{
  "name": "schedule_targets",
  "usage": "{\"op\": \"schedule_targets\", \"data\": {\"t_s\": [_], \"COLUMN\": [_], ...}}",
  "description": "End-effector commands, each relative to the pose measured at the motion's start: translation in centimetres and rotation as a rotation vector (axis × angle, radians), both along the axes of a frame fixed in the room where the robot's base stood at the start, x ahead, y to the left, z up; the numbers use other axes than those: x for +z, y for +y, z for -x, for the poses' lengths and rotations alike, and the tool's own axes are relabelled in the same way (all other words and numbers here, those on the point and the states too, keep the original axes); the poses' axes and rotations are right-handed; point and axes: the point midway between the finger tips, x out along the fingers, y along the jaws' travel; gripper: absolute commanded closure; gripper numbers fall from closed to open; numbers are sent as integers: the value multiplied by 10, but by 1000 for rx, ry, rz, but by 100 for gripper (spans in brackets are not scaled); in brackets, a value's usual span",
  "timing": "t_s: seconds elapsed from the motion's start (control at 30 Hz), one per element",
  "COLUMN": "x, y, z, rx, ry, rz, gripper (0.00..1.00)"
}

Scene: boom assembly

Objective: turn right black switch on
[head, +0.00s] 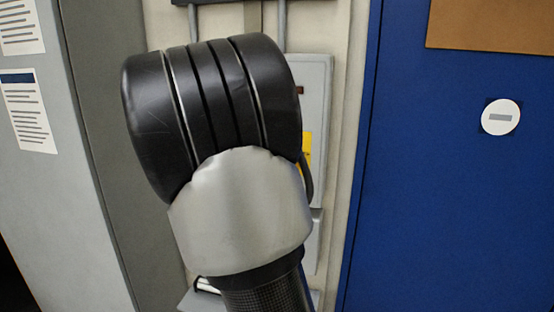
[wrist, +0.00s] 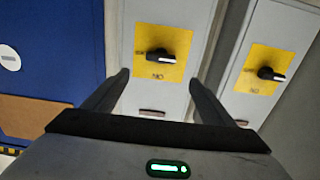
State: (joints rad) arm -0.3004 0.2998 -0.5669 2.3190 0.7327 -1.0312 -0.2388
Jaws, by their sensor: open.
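In the wrist view, one black switch (wrist: 162,56) sits on a yellow plate (wrist: 173,40) on a grey box, on the side near the blue panel. Its handle lies roughly sideways in that picture, and an upside-down ON label is below it. A second black switch (wrist: 270,74) on another yellow plate is further right in the wrist view. My gripper (wrist: 157,77) is open and empty, its fingers to either side of the first switch's lower area, with no visible contact. In the head view my arm hides the gripper and both switches; only a sliver of yellow plate (head: 306,148) shows.
The blue panel (head: 460,180) with a round white sign (head: 500,117) and a brown board (head: 490,25) is right of the box in the head view. A grey cabinet (head: 60,200) with paper notices stands at left. Conduits run above the box.

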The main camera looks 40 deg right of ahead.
Motion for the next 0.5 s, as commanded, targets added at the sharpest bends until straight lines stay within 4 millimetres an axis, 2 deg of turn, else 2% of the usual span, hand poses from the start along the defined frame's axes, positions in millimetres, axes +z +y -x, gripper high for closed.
{"op": "schedule_targets", "data": {"t_s": [0.3,0.5], "x": [0,0], "y": [-55,-82], "z": [-46,-69], "rx": [-2,0], "ry": [2,3], "rz": [2,1], "gripper": [23,23]}}
